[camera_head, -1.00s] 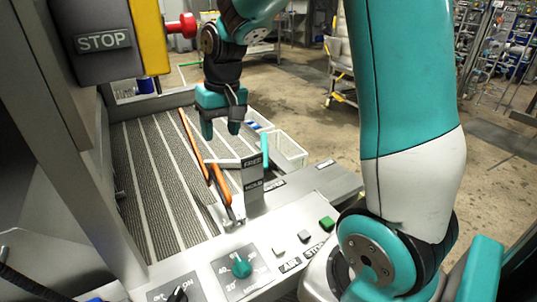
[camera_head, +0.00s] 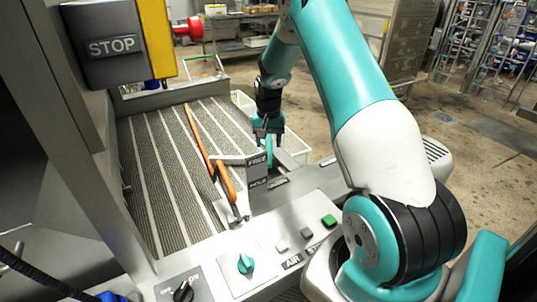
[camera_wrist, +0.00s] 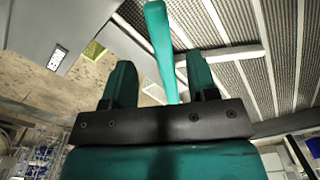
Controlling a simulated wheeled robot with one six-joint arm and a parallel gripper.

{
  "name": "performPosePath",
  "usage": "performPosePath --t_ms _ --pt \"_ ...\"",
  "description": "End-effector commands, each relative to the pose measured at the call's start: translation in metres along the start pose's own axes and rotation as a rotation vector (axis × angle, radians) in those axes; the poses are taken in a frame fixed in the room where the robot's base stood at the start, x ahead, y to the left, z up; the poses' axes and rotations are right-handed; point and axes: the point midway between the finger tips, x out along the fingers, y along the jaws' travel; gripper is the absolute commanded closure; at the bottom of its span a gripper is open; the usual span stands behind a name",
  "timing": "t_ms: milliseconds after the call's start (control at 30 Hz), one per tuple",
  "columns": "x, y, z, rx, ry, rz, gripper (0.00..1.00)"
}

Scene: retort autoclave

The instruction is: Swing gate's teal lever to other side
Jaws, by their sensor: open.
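The teal lever (camera_head: 269,152) stands beside the grey post (camera_head: 257,172) with FREE and HOLD labels, on the post's right side in the head view. My gripper (camera_head: 268,135) is open and points down over the lever's upper end. In the wrist view the lever (camera_wrist: 160,45) shows between the two fingers of my gripper (camera_wrist: 159,65), nearer the right finger, with a gap to the left one. Whether a finger touches it I cannot tell. An orange bar (camera_head: 199,140) runs along the ribbed conveyor, left of the post.
The ribbed conveyor (camera_head: 150,170) lies left of the post. A panel in front has a teal knob (camera_head: 245,263), a black switch (camera_head: 183,291) and a green button (camera_head: 329,221). A STOP box (camera_head: 110,47) juts in at upper left. White bins (camera_head: 294,146) stand behind the lever.

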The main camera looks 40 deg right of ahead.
Motion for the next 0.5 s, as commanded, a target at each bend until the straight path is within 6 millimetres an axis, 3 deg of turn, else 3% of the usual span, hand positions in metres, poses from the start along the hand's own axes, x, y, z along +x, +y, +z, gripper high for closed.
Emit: performPosePath --t_ms 200,500 --pt "0.041 0.0 0.001 -0.001 -0.004 0.001 0.47" --pt "0.061 0.0 0.0 -0.001 0.001 -0.001 0.47"
